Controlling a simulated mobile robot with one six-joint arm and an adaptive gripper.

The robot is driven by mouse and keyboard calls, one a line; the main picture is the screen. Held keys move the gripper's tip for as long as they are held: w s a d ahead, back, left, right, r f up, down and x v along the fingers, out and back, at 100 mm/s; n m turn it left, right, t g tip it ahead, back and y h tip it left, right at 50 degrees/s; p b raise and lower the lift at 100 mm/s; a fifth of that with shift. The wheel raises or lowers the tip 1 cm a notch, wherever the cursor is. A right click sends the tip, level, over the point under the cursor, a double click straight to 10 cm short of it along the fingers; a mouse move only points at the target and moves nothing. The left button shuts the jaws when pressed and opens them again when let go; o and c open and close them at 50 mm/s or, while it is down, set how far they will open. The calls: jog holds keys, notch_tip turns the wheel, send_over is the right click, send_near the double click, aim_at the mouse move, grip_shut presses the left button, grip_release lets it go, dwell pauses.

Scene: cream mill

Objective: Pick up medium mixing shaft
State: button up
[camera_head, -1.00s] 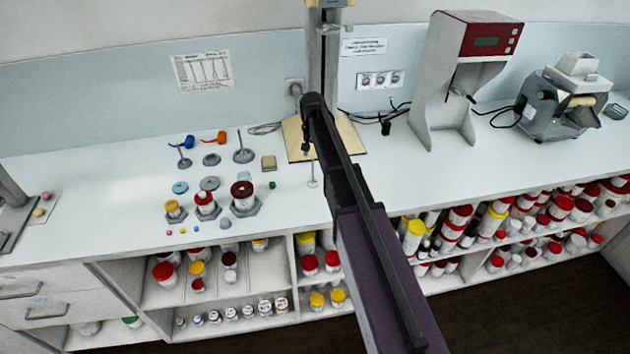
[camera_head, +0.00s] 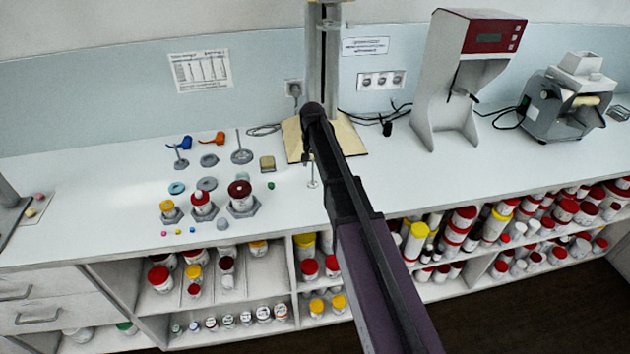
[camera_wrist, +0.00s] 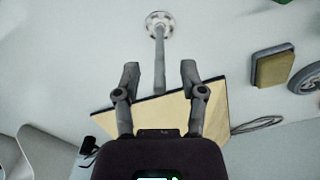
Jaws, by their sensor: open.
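A mixing shaft with a thin grey stem and a round, holed disc (camera_wrist: 160,22) shows in the wrist view. Its stem runs between the two fingers of my gripper (camera_wrist: 160,75), with a gap on both sides. My gripper is open and holds nothing. In the head view a thin shaft (camera_head: 313,182) stands on the white bench just below my gripper (camera_head: 307,158), partly hidden by my arm. I cannot tell by label which is medium.
A wooden board (camera_head: 348,142) lies at the foot of an upright stand behind the shaft. Capped jars in hexagonal holders (camera_head: 243,208) and a tan block (camera_head: 267,163) are to the left. A red-topped machine (camera_head: 485,38) stands right. Free bench lies around the shaft.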

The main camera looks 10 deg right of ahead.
grip_shut()
jog(key=shift+r, duration=0.15)
dwell(0.5)
notch_tip(320, 180, up, 4)
jog(key=p, duration=0.3)
jog(key=shift+f+p, duration=0.2)
jog(key=shift+p, duration=0.2)
jog(key=s+a, duration=0.3)
jog(key=s, duration=0.4)
jog(key=s+a+r+p, duration=0.1)
jog(key=s+a, duration=0.2)
jog(key=s, duration=0.4)
jog(key=shift+s+a, duration=0.15)
jog(key=shift+s, duration=0.25)
